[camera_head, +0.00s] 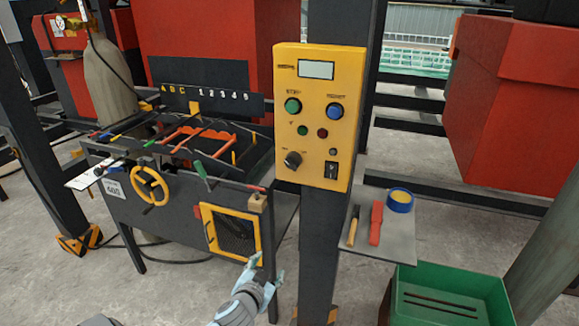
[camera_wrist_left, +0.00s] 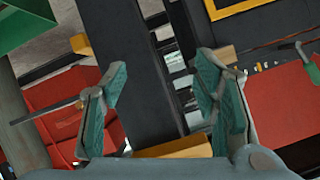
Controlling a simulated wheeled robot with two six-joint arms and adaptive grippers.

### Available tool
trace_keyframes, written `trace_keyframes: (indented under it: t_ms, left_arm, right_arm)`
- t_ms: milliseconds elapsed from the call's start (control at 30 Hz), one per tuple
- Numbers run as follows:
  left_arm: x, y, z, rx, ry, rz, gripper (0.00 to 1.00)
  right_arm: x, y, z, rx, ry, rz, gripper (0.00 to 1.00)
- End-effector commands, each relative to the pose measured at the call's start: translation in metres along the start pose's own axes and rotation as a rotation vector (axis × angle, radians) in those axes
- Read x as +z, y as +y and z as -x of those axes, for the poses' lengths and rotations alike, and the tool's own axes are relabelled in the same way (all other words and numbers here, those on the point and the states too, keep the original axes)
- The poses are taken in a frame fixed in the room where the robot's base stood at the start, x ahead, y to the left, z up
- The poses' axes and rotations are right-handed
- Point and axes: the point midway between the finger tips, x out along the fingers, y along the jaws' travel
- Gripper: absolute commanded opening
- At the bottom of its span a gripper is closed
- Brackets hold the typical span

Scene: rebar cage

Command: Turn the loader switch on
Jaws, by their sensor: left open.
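A yellow control box (camera_head: 318,118) is fixed to a dark post in the head view. Its face has a display, a green and a blue button, small lamps, a black rotary knob (camera_head: 292,159) at lower left and a black rocker switch (camera_head: 331,170) at lower right. The labels are too small to read, so I cannot tell which is the loader switch. My left gripper (camera_head: 262,277) is open and empty, below and left of the box, apart from it. Its spread fingers also show in the left wrist view (camera_wrist_left: 160,98). My right gripper is not in view.
A dark workbench (camera_head: 175,215) with a yellow handwheel (camera_head: 150,186) stands left of the post. A small shelf (camera_head: 376,245) with tools and a blue-yellow tape roll (camera_head: 400,200) is at the right, above a green bin (camera_head: 445,275). The space before the box is clear.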

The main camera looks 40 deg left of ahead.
Motion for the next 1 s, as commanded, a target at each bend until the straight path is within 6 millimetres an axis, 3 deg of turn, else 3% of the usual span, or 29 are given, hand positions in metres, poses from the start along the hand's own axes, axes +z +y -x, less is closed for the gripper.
trace_keyframes:
  t_ms: [33, 100, 200, 267, 367, 800, 1000]
  left_arm:
    - [-0.070, -0.020, 0.026, -0.032, 0.119, 0.033, 0.55]
    - [-0.139, -0.039, 0.061, -0.069, 0.261, 0.086, 0.55]
    - [-0.193, -0.057, 0.102, -0.095, 0.391, 0.149, 0.55]
    - [-0.208, -0.062, 0.113, -0.101, 0.430, 0.171, 0.55]
    - [-0.217, -0.066, 0.111, -0.104, 0.449, 0.182, 0.55]
    - [-0.263, -0.081, 0.008, -0.105, 0.444, 0.182, 0.55]
    - [-0.270, -0.083, -0.010, -0.102, 0.444, 0.181, 0.55]
  right_arm:
    - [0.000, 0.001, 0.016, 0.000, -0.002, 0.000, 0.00]
    - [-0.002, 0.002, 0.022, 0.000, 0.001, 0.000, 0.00]
    - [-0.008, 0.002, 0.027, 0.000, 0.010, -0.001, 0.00]
    - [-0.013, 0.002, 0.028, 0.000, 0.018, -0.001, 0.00]
    - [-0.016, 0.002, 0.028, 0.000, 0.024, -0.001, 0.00]
    - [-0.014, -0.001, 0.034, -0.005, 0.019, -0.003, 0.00]
    - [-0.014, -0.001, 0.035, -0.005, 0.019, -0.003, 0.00]
